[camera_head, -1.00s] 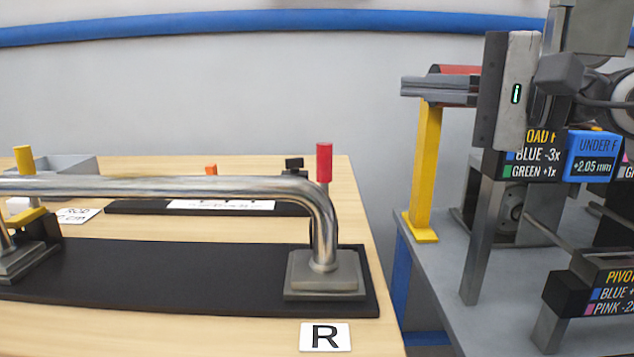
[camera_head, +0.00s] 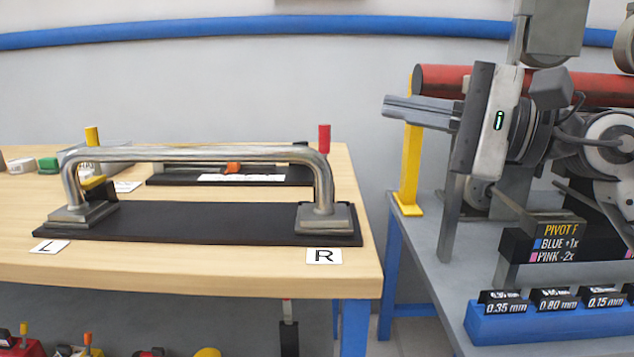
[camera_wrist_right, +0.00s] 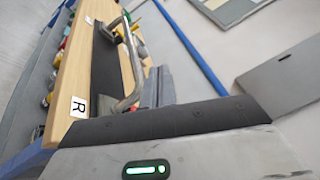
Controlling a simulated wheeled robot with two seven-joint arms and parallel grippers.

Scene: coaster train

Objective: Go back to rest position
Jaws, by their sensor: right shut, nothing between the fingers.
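My right gripper (camera_head: 388,108) is at the right of the head view, with its grey fingers pointing left. The fingers also show in the right wrist view (camera_wrist_right: 158,82). They touch nothing that I can see. A bent metal bar (camera_head: 200,153) stands upright on a black board (camera_head: 210,222) on the wooden table (camera_head: 190,278), left of the gripper. My left gripper is not in view.
A grey bench (camera_head: 425,245) with a blue frame stands right of the table, across a narrow gap. It carries a PIVOT sign (camera_head: 560,240) and a blue rack of gauge blocks (camera_head: 550,325). Coloured items lie on a lower shelf.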

